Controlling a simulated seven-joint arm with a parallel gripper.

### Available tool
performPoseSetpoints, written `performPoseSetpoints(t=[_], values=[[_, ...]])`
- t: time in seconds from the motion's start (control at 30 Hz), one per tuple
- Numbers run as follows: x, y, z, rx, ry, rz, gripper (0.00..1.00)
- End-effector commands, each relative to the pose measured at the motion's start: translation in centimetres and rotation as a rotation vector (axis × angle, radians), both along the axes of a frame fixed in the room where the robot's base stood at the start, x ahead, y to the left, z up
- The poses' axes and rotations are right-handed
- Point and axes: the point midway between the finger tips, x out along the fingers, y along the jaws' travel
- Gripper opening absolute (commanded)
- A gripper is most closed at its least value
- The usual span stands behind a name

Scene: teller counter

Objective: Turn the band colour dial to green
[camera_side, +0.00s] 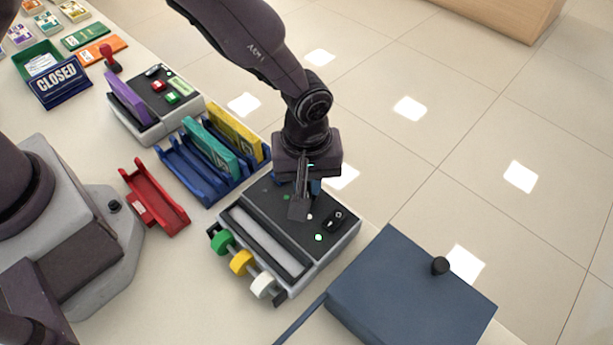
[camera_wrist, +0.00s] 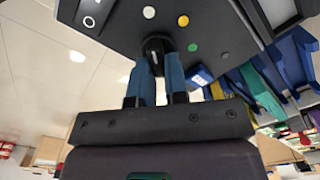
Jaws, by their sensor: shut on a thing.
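The banding machine (camera_side: 240,215) is a grey box with a dark top, with green (camera_side: 222,241), yellow (camera_side: 241,262) and white (camera_side: 263,285) rolls along its front. My gripper (camera_side: 300,206) reaches down over its dark top. In the wrist view my gripper (camera_wrist: 160,66) has its two blue fingers shut on the black dial (camera_wrist: 156,44), one on either side. Around the dial are a white dot (camera_wrist: 148,12), a yellow dot (camera_wrist: 183,20) and a green dot (camera_wrist: 193,47). The dial's pointer cannot be made out; my fingers hide the dial in the side view.
A black switch (camera_side: 335,219) sits beside my gripper on the same top. A blue box with a black knob (camera_side: 440,265) stands at right. A blue rack (camera_side: 181,175) holds teal and yellow bundles. A red holder (camera_side: 154,203) and a grey machine (camera_side: 143,122) are at left.

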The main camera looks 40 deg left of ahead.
Motion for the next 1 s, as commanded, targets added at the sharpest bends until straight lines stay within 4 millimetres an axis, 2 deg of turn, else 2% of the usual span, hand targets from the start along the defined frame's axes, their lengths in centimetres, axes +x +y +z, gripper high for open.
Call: performPoseSetpoints(t=[0.37,1.0], values=[[0.17,-0.14,0.06,0.0,0.0,-0.177,0.0],[0.47,-0.77,0.1,-0.001,-0.001,-0.776,0.0]])
